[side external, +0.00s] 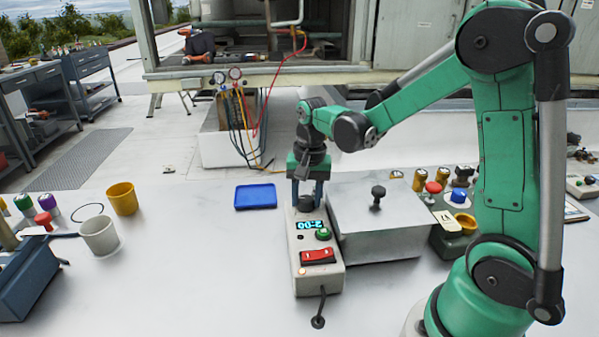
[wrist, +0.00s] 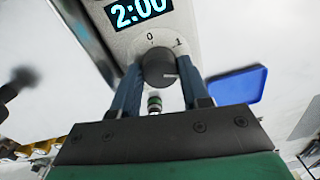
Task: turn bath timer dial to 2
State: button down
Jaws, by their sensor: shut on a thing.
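The bath timer is a pale box (side external: 318,272) on the white work surface. Its cyan display (side external: 310,225) reads 2:00, which also shows at the top of the wrist view (wrist: 139,10). The dark round dial (wrist: 158,68) sits beside the display, with the marks 0 and 1 printed near it. A light pointer mark shows on the dial's right side; the 2 mark is not visible. My gripper (side external: 307,193) points down over the far end of the box. In the wrist view its blue fingers (wrist: 160,85) are shut around the dial, one on each side.
A grey metal box with a black knob (side external: 385,228) stands close on the right of the timer. A red rocker switch (side external: 318,256) and green button (side external: 323,234) are on the timer. A blue tray (side external: 255,196) lies left. The front surface is clear.

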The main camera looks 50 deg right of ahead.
aim_at(308, 198)
jog(key=shift+m, duration=0.9)
jog(key=shift+c, duration=2.1)
grip_release()
jog(key=shift+r, duration=0.15)
jog(key=shift+s+r, duration=0.1)
jog(key=shift+r, duration=2.6)
